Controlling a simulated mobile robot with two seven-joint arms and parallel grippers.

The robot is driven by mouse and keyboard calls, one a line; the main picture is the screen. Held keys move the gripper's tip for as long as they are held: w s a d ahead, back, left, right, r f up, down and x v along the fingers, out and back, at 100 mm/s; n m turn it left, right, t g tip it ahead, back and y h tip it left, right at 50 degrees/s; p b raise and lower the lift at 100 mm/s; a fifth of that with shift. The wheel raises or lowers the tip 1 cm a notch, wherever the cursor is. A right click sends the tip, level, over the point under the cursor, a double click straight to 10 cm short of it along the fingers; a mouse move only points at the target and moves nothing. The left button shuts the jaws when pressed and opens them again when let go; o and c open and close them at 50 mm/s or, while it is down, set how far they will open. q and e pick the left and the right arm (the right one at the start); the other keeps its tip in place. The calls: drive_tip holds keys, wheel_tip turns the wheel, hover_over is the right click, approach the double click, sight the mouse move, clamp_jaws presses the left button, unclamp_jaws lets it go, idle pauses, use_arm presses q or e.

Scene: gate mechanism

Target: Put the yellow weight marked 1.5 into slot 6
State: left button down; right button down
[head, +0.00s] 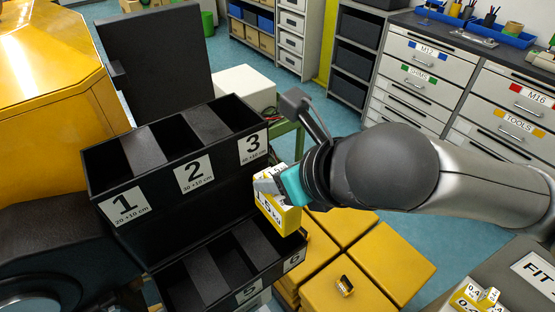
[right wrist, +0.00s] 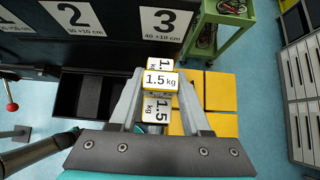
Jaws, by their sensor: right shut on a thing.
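The yellow weight marked 1.5 kg (head: 282,217) is held by my right gripper (head: 272,186), whose jaws are shut on its upper part. In the head view it hangs above the right end of the lower black rack, over or just beside slot 6 (head: 262,243); I cannot tell exactly which. The slot 6 label (head: 295,260) is on that rack's front face. In the right wrist view the weight (right wrist: 160,80) sits between the two fingers, its 1.5 kg labels facing the camera. My left gripper is not in view.
The upper rack with slots 1, 2 and 3 (head: 190,177) stands behind and above the lower one. The slot 5 label (head: 250,291) is left of slot 6. Yellow blocks (head: 340,225) lie to the right below. Other small weights (head: 475,297) stand at the bottom right.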

wheel_tip(320, 180, down, 11)
drive_tip(key=b, duration=0.1)
drive_tip(key=shift+w+f+b, duration=0.15)
drive_tip(key=shift+f+b, duration=0.05)
drive_tip(key=shift+b, duration=0.2)
drive_tip(key=shift+a+f, duration=0.1)
drive_tip(key=c, duration=0.8)
unclamp_jaws()
drive_tip(key=shift+f, duration=0.35)
drive_tip(key=o, duration=0.4)
drive_tip(key=shift+o, duration=0.2)
drive_tip(key=shift+r, duration=0.15)
